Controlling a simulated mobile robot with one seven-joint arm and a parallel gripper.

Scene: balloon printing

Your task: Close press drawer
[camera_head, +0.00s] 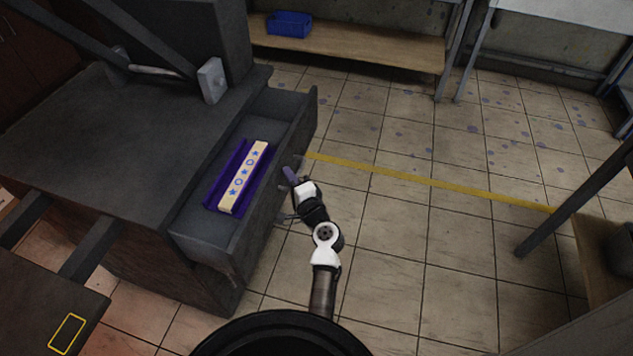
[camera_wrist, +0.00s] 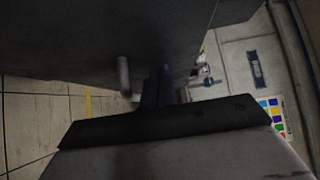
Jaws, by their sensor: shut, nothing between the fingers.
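The press drawer (camera_head: 205,232) is pulled out from the right side of the dark press (camera_head: 120,165). Inside it lies a purple tray (camera_head: 214,193) holding a cream block with blue stars and rings (camera_head: 243,178). My gripper (camera_head: 290,176) is shut and empty, at the outer side of the drawer front. In the wrist view the drawer front (camera_wrist: 100,40) fills the top, with a grey handle (camera_wrist: 124,76) on it. My gripper (camera_wrist: 165,80) is close to that front, beside the handle. Whether it touches the front cannot be told.
Tiled floor (camera_head: 400,250) with a yellow line (camera_head: 430,180) is free to the right of my arm. A wooden shelf (camera_head: 350,42) with a blue bin (camera_head: 289,24) stands at the back. A dark table edge (camera_head: 40,300) is at the lower left.

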